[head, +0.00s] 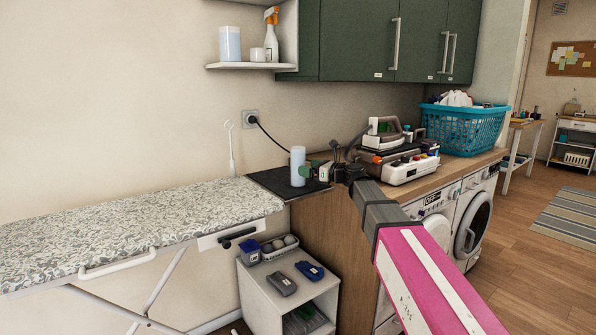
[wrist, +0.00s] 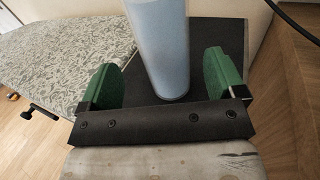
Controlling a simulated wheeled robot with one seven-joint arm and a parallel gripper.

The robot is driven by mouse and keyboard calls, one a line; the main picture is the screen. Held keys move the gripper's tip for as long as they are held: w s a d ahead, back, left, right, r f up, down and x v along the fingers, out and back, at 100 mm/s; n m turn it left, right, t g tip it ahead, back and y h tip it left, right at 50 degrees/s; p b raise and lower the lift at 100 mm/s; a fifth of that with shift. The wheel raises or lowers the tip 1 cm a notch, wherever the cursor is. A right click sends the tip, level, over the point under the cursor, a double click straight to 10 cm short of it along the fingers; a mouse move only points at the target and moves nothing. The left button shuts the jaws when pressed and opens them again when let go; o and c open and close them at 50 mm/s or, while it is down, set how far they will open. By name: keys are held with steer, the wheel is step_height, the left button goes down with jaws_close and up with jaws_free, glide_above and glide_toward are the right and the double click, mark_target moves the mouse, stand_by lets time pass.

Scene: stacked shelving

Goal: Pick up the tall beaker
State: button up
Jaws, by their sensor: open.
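The tall beaker (head: 298,166) is a pale blue-white cylinder. It stands upright on the black mat (head: 262,181) at the left end of the wooden counter. My gripper (head: 314,171) is at counter height, close on the right side of the beaker in the head view. In the wrist view, the beaker (wrist: 160,45) rises between and just beyond the two green fingers of my gripper (wrist: 163,80). The fingers are apart, with visible room on both sides of the beaker. The beaker's top is cut off in the wrist view.
A steam iron (head: 383,133) on its station (head: 400,166) and a teal laundry basket (head: 467,128) stand to the right on the counter. The patterned ironing board (head: 130,225) lies left. A shelf (head: 250,66) with bottles hangs above. A black cord (head: 272,135) runs behind the beaker.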

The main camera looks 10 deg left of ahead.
mark_target(304, 155)
steer(key=shift+x, duration=2.75)
steer(key=shift+w, duration=0.2)
steer(key=c, duration=1.2)
steer(key=shift+r, duration=0.25)
steer(key=shift+r, duration=1.75)
steer(key=shift+s+r, duration=0.15)
steer(key=shift+r, duration=0.05)
steer(key=shift+s+a+r, duration=1.1)
steer(key=shift+s+a, duration=0.15)
steer(key=shift+s, duration=0.15)
steer(key=shift+s+a+r, duration=1.1)
steer(key=shift+s+a, duration=0.1)
steer(key=shift+s, duration=0.15)
steer(key=shift+s+a+r, duration=1.1)
steer(key=shift+s+a, duration=0.15)
steer(key=shift+s, duration=0.15)
